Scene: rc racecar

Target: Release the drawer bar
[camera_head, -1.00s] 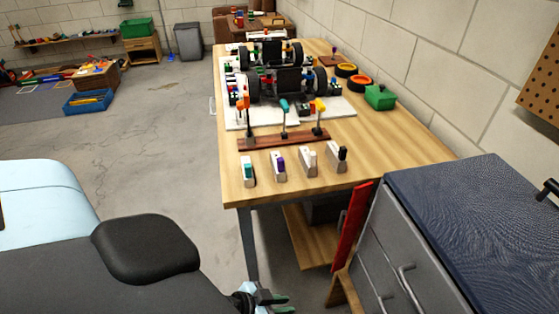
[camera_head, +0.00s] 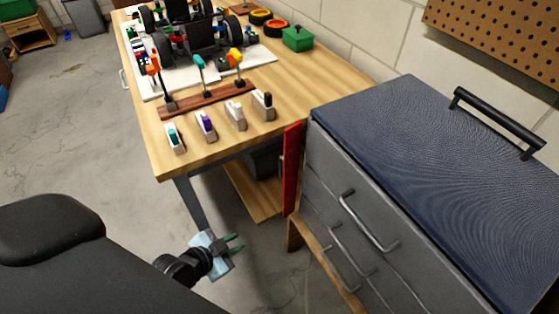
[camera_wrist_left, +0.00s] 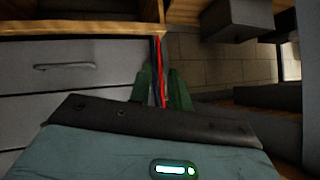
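A red upright bar (camera_head: 292,168) stands along the left front edge of the grey drawer cabinet (camera_head: 345,215) in the head view. In the left wrist view the red bar (camera_wrist_left: 160,70) shows as a thin strip, seen edge-on, between my green fingertips. My left gripper (camera_head: 238,243) is open, its two fingers apart and pointing right. It is left of the bar and below the table's level, apart from the bar and empty. The left gripper also shows in the left wrist view (camera_wrist_left: 160,88). My right gripper is not in view.
The cabinet has a blue top and several curved drawer handles (camera_head: 368,222). A wooden workbench (camera_head: 290,92) with a model car (camera_head: 195,35), tool stand (camera_head: 205,100) and small blocks stands behind. Open concrete floor (camera_head: 90,130) lies to the left.

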